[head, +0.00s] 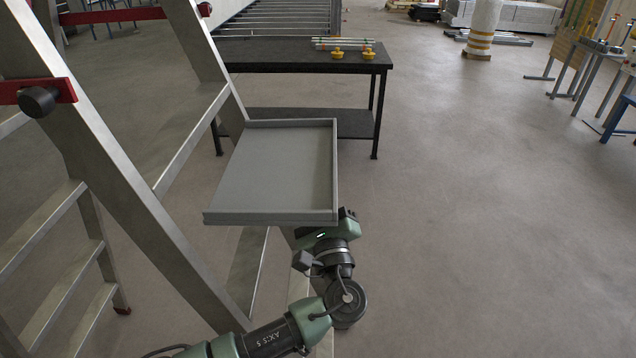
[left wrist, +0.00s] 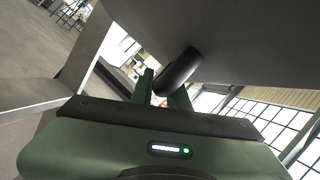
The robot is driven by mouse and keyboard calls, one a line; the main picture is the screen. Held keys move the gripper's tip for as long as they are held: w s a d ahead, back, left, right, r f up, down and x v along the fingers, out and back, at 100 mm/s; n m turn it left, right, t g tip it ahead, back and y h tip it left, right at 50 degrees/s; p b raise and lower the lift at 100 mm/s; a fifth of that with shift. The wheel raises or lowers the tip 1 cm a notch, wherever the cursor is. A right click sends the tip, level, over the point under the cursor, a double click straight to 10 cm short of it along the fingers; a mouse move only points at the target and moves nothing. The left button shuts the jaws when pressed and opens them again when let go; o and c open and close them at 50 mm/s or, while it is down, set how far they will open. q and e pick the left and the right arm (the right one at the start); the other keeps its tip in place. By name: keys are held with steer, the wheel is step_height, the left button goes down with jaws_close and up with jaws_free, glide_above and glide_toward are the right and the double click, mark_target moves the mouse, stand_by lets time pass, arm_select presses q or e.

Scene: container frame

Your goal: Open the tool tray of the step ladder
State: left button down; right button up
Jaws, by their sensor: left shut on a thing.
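The step ladder (head: 110,165) is a grey metal frame at the left of the head view. Its tool tray (head: 275,172), a shallow grey tray with low rims, sticks out from the ladder roughly flat and is empty. In the left wrist view the tray's underside (left wrist: 235,35) fills the top. My left gripper (left wrist: 162,90) is shut on a dark round handle (left wrist: 181,70) at that underside. In the head view the left arm reaches up below the tray's near right corner, and the tray hides the fingertips. My right gripper is not in view.
A dark workbench (head: 300,58) with yellow-capped items (head: 338,53) stands just behind the tray. Red brackets (head: 60,92) with a black knob (head: 38,101) are on the ladder. The floor to the right is clear. A striped pillar (head: 481,30) stands far off.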

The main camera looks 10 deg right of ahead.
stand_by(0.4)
arm_select(q)
steer(key=c, duration=1.4)
jaws_free()
steer(key=shift+w, duration=0.1)
steer(key=shift+o, duration=0.2)
steer(key=shift+f, duration=0.1)
steer(key=b+v, duration=0.2)
steer(key=v, duration=0.6)
steer(key=shift+a, duration=0.1)
